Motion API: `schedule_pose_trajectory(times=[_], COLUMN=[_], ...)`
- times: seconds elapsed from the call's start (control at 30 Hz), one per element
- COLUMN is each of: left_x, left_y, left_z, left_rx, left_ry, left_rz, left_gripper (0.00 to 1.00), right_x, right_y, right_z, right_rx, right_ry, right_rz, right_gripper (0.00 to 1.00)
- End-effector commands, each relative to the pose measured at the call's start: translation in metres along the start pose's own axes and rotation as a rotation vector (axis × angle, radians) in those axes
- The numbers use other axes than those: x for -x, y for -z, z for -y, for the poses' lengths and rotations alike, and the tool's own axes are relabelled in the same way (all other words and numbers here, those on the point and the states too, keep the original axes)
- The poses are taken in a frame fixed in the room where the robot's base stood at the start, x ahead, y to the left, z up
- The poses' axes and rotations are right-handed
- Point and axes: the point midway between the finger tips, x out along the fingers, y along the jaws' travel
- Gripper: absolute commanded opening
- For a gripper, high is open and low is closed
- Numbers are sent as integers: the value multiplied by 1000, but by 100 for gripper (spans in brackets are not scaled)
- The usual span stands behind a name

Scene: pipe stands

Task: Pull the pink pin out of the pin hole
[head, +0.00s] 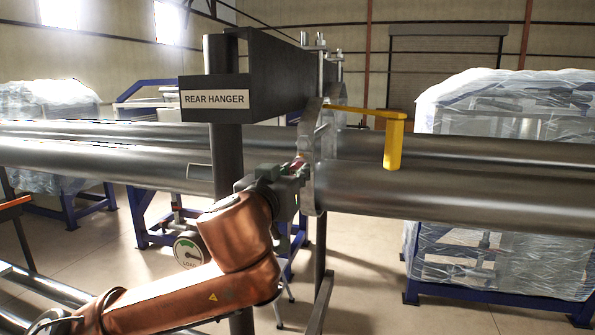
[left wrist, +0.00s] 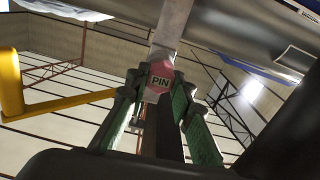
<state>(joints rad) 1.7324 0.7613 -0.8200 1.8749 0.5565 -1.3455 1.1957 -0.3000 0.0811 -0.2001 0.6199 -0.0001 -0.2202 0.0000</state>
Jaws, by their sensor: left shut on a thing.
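The pink pin (head: 299,163) shows as a small pink patch at the metal hanger bracket (head: 316,184), beside the pipe. In the left wrist view, the pin's pinkish-red head (left wrist: 161,80) carries a "PIN" label and sits between the green-padded fingers. My left gripper (head: 296,169) is shut on the pin, close against the bracket. A grey metal bar (left wrist: 174,22) rises just behind the pin head. The pin hole is hidden, so I cannot tell how deep the pin sits. My right gripper is in neither view.
A dark post and beam with a "REAR HANGER" sign (head: 215,99) stand behind my left arm. Large steel pipes (head: 460,190) run across. A yellow handle (head: 394,143) juts out right of the bracket. A round gauge (head: 188,252) hangs below. Wrapped crates stand behind.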

Motion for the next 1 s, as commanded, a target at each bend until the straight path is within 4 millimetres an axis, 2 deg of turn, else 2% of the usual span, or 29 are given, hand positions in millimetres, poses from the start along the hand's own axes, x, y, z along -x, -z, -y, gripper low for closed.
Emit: schedule_pose_trajectory(times=[0.57, 1.0], left_x=[1, 10], left_y=[0, 0], left_z=[0, 0], left_rx=[0, 1], left_ry=[0, -1], left_rz=[-1, -1], left_gripper=[0, 0], right_x=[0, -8], right_y=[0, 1], right_z=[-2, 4], right_rx=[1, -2], right_ry=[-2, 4], right_rz=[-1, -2], right_gripper=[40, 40])
